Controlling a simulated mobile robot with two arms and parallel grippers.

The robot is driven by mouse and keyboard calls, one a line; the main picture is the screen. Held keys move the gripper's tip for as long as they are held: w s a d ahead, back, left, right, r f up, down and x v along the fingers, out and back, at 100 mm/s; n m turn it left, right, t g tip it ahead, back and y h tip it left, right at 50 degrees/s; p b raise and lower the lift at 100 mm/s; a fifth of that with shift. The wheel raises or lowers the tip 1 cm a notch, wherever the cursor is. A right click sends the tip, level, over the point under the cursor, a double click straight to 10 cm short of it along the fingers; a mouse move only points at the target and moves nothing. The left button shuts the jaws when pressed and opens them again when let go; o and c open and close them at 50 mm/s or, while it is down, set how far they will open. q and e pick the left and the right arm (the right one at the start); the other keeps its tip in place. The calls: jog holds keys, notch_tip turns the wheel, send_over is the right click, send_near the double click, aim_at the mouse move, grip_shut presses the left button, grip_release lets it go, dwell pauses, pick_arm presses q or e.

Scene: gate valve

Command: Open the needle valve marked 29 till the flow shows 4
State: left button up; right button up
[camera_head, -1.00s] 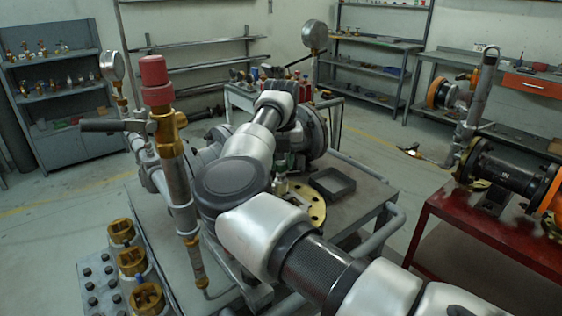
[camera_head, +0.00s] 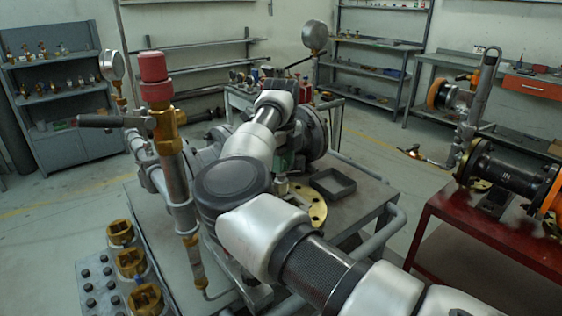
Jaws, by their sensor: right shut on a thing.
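My right arm comes in from the lower right and bends over the bench. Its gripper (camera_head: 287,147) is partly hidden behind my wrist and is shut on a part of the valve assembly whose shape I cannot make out. A greenish valve body (camera_head: 282,162) shows just below it, beside a brass flange (camera_head: 316,204). No mark 29 is readable, so I cannot tell which valve is the needle valve. A round gauge (camera_head: 112,65) stands at the left and another (camera_head: 315,37) behind the bench; neither reading is legible. My left gripper is out of view.
A tall brass valve with a red cap (camera_head: 153,68) and a side lever (camera_head: 98,121) stands left of my arm. Several brass fittings (camera_head: 130,262) sit at lower left. A dark tray (camera_head: 332,184) lies on the bench. A red table (camera_head: 490,235) stands at right.

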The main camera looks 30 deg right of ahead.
jog(key=shift+n, duration=0.5)
jog(key=o, duration=0.9)
jog(key=shift+o, duration=0.2)
notch_tip(320, 180, up, 11)
jog(key=shift+f, duration=0.15)
dwell(0.3)
